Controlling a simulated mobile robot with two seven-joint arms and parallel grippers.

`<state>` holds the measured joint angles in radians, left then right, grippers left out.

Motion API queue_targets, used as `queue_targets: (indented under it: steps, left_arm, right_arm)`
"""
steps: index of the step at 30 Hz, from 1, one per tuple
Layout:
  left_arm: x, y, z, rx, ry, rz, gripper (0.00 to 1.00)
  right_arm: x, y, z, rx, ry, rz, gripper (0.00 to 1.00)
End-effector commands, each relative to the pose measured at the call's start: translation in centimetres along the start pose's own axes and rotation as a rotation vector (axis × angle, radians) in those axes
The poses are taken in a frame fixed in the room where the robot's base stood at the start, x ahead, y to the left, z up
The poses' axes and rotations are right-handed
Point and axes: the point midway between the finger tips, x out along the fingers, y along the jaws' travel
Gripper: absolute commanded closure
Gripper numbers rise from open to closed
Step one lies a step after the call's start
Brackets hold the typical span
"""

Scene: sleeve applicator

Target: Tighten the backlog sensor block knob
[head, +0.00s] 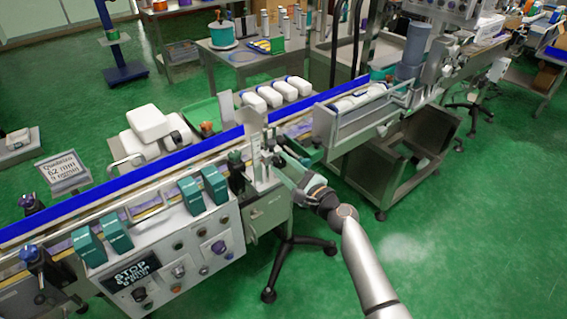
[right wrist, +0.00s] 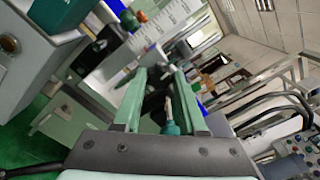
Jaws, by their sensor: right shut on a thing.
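My right gripper (head: 282,160) reaches in from the lower right to the upright bracket beside the conveyor. In the right wrist view its two pale green fingers (right wrist: 158,70) point away from the camera, closed on a small dark part, which I take to be the sensor block knob (right wrist: 154,82). The fingertips hide much of it, and its thread and the block's exact seating cannot be made out. A pale upright plate (head: 252,118) stands just left of the fingers in the head view. My left gripper is not in view.
The conveyor with its blue rail (head: 110,192) runs diagonally behind the bracket. White bottles (head: 270,96) lie behind the rail. Open green floor (head: 440,250) lies to the right.

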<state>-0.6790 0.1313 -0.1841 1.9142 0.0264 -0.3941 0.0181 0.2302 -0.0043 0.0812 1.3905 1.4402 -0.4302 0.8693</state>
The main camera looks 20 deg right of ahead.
Motion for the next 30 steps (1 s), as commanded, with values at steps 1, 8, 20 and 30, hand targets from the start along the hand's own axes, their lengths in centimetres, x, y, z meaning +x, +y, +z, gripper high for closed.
queue_targets:
  steps: [1,8,20,30]
  left_arm:
    - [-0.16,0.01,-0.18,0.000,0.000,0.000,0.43]
    - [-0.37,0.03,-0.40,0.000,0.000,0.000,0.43]
    - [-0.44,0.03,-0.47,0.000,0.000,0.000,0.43]
    - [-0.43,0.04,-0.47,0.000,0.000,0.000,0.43]
  right_arm:
    - [0.05,-0.17,0.14,0.029,-0.001,-0.002,1.00]
    - [0.06,-0.12,0.16,0.124,-0.002,-0.002,1.00]
    - [0.06,-0.10,0.11,0.167,-0.002,-0.002,1.00]
    - [0.05,-0.09,0.10,0.166,-0.002,-0.002,0.47]
